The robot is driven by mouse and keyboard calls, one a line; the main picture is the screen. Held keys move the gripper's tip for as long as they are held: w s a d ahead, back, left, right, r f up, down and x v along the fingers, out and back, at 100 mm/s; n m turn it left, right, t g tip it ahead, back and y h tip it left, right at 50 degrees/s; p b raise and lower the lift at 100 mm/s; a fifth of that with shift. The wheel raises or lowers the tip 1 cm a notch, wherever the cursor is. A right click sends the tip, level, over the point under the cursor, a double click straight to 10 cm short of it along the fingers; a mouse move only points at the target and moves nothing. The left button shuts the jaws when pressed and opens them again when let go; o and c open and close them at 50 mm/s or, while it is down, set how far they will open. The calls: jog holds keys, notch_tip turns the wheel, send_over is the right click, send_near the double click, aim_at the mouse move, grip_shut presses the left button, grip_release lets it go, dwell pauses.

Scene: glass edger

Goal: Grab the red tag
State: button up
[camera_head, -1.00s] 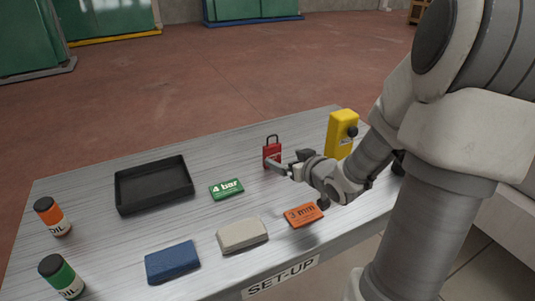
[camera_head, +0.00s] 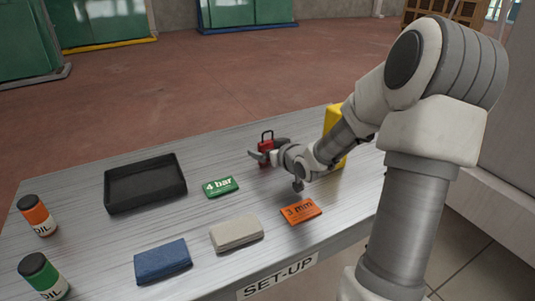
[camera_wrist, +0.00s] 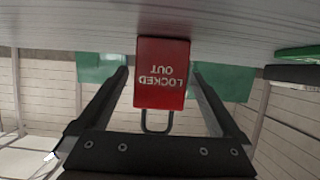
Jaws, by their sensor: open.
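The red tag (camera_head: 266,146) is a small red block with a dark shackle, standing upright near the back of the table. In the wrist view the red tag (camera_wrist: 162,72) appears upside down, with white "LOCKED OUT" lettering. My gripper (camera_head: 262,156) is at the red tag, low over the table. In the wrist view my gripper (camera_wrist: 162,80) is open, with one finger on each side of the tag and a visible gap on both sides. Part of the tag is hidden by the gripper in the head view.
On the table (camera_head: 90,185) are a black tray (camera_head: 145,207), a green "4 bar" tag (camera_head: 221,187), an orange "3 mm" tag (camera_head: 300,212), a grey block (camera_head: 236,233), a blue block (camera_head: 162,261) and two oil cans (camera_head: 37,217). A yellow object (camera_head: 333,117) stands behind my arm.

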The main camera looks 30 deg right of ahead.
jog(key=shift+c, duration=0.3)
jog(key=shift+r, duration=0.1)
jog(key=c, duration=1.3)
